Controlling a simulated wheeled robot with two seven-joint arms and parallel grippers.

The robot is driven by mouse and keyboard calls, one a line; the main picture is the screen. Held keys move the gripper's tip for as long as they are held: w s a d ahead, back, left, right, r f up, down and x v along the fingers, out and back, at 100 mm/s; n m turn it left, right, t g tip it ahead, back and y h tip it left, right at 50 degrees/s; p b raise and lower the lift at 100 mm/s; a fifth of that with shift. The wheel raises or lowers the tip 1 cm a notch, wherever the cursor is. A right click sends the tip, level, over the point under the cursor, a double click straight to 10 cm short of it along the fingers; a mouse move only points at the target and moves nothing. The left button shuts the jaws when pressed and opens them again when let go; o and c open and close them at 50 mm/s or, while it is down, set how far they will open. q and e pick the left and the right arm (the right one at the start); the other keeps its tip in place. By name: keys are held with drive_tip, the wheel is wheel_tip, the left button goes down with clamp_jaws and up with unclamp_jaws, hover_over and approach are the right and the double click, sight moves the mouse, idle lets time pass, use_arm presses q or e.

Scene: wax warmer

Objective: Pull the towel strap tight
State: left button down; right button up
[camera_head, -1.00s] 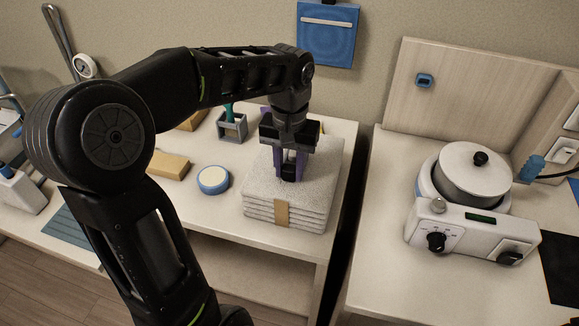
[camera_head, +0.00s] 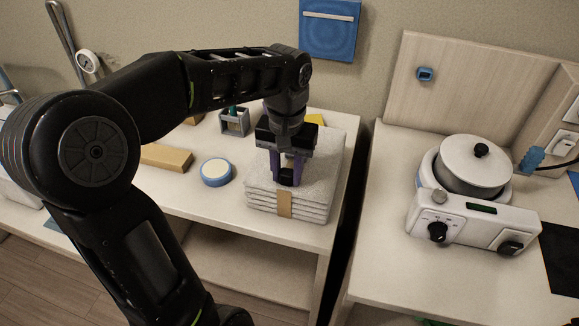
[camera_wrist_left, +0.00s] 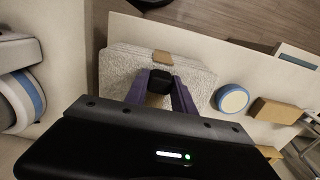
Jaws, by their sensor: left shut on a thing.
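A stack of folded grey towels (camera_head: 322,180) lies on the white table, with a tan strap (camera_head: 285,205) running down its front face. The towels (camera_wrist_left: 198,75) and the strap (camera_wrist_left: 162,57) also show in the left wrist view. My left gripper (camera_head: 287,178) points down over the top of the stack, near its front edge. Its purple fingers are shut on a small black block (camera_wrist_left: 160,82) in line with the strap. Whether the block is joined to the strap is hidden. My right gripper is out of view.
A round blue-and-white item (camera_head: 216,171) and a tan block (camera_head: 166,157) lie left of the towels. A grey holder (camera_head: 235,122) stands behind. The wax warmer (camera_head: 470,205) stands on the right-hand counter, across a dark gap.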

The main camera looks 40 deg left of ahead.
use_arm(q)
drive_tip(key=shift+s+d, duration=0.25)
drive_tip(key=shift+s, duration=0.45)
drive_tip(key=shift+w, duration=0.1)
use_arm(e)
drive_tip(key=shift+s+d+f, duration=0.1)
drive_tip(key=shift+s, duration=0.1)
use_arm(q)
drive_tip(key=c, duration=1)
unclamp_jaws()
drive_tip(key=shift+c, duration=0.2)
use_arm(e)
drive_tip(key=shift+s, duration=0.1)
